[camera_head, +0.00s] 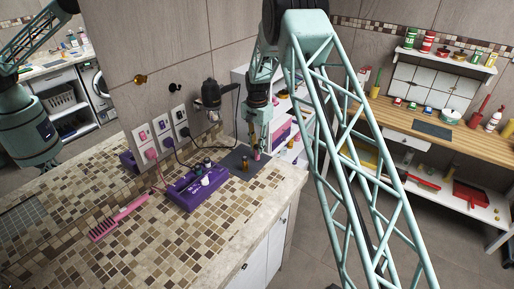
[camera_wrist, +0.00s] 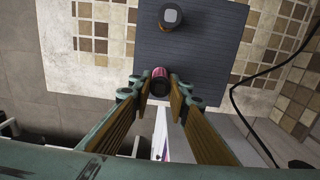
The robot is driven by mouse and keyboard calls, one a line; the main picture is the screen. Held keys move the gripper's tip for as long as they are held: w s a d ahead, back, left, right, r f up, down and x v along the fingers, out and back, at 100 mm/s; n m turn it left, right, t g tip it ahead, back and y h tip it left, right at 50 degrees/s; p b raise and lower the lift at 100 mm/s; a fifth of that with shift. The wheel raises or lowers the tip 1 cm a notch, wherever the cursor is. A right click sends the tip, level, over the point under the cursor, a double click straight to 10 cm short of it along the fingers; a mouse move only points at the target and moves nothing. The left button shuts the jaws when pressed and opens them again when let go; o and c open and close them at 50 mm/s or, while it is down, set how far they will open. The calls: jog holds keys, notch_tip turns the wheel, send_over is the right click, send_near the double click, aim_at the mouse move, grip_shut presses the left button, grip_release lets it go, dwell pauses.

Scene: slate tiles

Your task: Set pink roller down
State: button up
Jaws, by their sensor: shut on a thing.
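The pink roller (camera_wrist: 159,74) is between the two fingers of my gripper (camera_wrist: 160,90), which is shut on it. It looks upright, with a dark top and a pink rim, and the fingers hide its sides. In the head view the pink roller (camera_head: 257,155) shows small below my gripper (camera_head: 258,147), over the right part of a dark slate mat (camera_head: 232,160). In the wrist view it is at the near edge of the mat (camera_wrist: 205,55). I cannot tell whether it touches the mat.
A brownish cylinder (camera_head: 245,163) stands on the mat; the wrist view shows its grey top (camera_wrist: 171,16). A cable (camera_wrist: 236,104) hangs close by. The mosaic counter's front is clear.

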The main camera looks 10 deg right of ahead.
jog(key=shift+f, duration=0.15)
jog(key=o, duration=0.8)
jog(key=shift+o, duration=0.2)
notch_tip(320, 180, up, 10)
jog(key=shift+r, duration=0.1)
jog(key=shift+r+b, duration=0.3)
jog(key=shift+r, duration=0.75)
jog(key=shift+r, duration=0.15)
